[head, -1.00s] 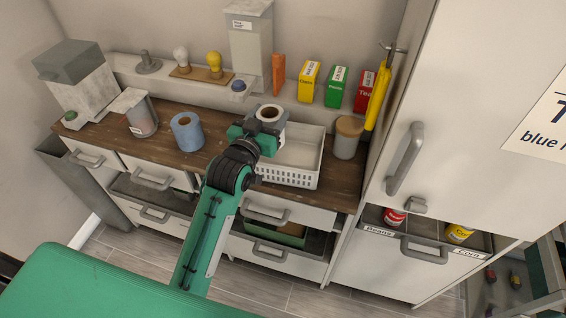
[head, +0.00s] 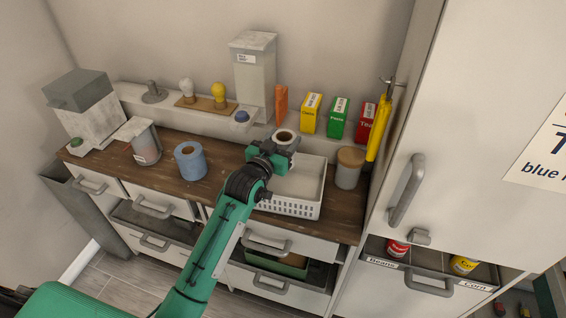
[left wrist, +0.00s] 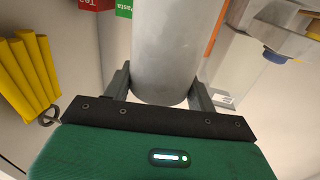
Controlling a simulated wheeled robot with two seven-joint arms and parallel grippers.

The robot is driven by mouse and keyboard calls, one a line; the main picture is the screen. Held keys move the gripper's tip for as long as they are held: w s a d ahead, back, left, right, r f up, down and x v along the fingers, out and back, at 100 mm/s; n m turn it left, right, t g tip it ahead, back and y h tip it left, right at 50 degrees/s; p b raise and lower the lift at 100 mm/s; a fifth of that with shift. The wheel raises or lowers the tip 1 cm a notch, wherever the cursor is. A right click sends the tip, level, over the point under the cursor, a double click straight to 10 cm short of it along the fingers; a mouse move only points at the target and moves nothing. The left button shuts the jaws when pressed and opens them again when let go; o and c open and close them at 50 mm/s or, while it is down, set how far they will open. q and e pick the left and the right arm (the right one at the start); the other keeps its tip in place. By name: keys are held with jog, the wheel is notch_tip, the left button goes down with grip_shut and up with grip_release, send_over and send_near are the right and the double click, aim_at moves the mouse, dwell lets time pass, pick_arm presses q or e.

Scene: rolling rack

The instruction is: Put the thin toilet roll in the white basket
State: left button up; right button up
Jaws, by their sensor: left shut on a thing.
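A white toilet roll (head: 285,137) with a brown core is held by my left gripper (head: 272,151). The roll is upright above the back left part of the white basket (head: 290,207), raised above its rim. In the left wrist view the pale roll (left wrist: 165,50) stands between the two fingers of the left gripper (left wrist: 163,88), which are shut on it. The basket is a slotted tray on the wooden counter; its visible inside is bare, and my arm hides its left part. A wider blue roll (head: 190,161) stands on the counter to the left. My right gripper is not in view.
A grey canister with a wooden lid (head: 349,168) stands right of the basket. The shelf behind holds yellow, green and red boxes (head: 338,117), an orange item and a tall clear container (head: 254,75). A tall cabinet (head: 460,120) bounds the right side.

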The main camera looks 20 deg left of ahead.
pick_arm(q)
notch_tip(320, 180, down, 9)
jog(key=p, duration=0.1)
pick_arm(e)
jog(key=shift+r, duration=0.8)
pick_arm(q)
jog(key=shift+f, duration=0.65)
jog(key=o, duration=0.8)
jog(key=shift+o, duration=0.9)
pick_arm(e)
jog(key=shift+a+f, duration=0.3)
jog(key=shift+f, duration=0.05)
pick_arm(q)
jog(key=shift+r, duration=0.1)
